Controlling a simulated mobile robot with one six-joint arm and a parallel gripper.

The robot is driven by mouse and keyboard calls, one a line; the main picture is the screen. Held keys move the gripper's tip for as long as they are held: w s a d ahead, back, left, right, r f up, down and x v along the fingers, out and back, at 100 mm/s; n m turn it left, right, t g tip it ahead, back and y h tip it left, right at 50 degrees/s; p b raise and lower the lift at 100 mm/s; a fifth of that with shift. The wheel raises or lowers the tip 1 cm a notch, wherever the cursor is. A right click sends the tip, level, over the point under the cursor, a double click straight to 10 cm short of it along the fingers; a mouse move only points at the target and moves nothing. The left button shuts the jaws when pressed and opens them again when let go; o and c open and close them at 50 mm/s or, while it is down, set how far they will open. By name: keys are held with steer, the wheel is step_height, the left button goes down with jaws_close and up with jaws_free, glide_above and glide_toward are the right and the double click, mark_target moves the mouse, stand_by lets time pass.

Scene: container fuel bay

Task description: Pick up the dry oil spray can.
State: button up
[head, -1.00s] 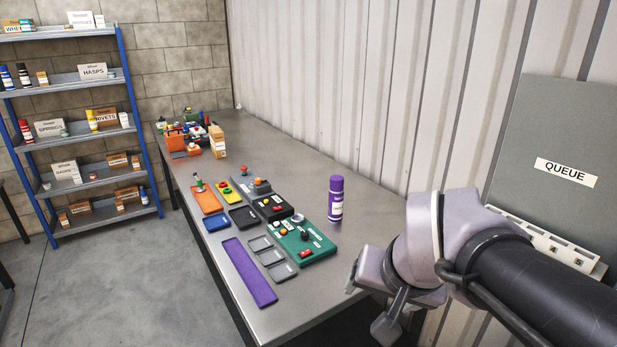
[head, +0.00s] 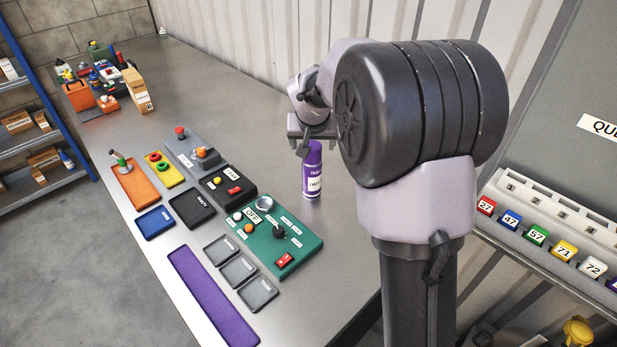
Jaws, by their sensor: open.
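A purple spray can (head: 312,176) with a white label stands upright on the grey workbench, behind the green control panel. The label is too small to read fully. My gripper (head: 306,146) is above and around the top of the can, pointing down. It is open, with one finger visible at the can's left side. My arm hides part of the bench to the right of the can. I cannot tell whether the fingers touch the can.
A green panel (head: 296,243) with knobs and a red switch lies close in front of the can. Trays, a purple strip (head: 207,300) and control boxes lie left of it. A queue rack (head: 560,215) with numbered tags stands at right. The bench's far middle is clear.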

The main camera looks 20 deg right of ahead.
mark_target(312, 152)
steer(key=b+x, duration=0.1)
steer(key=x, duration=0.6)
steer(key=shift+a+f+b, duration=0.1)
steer(key=shift+f+b, duration=0.05)
steer(key=shift+b, duration=0.2)
steer(key=shift+s, duration=0.1)
jaws_close()
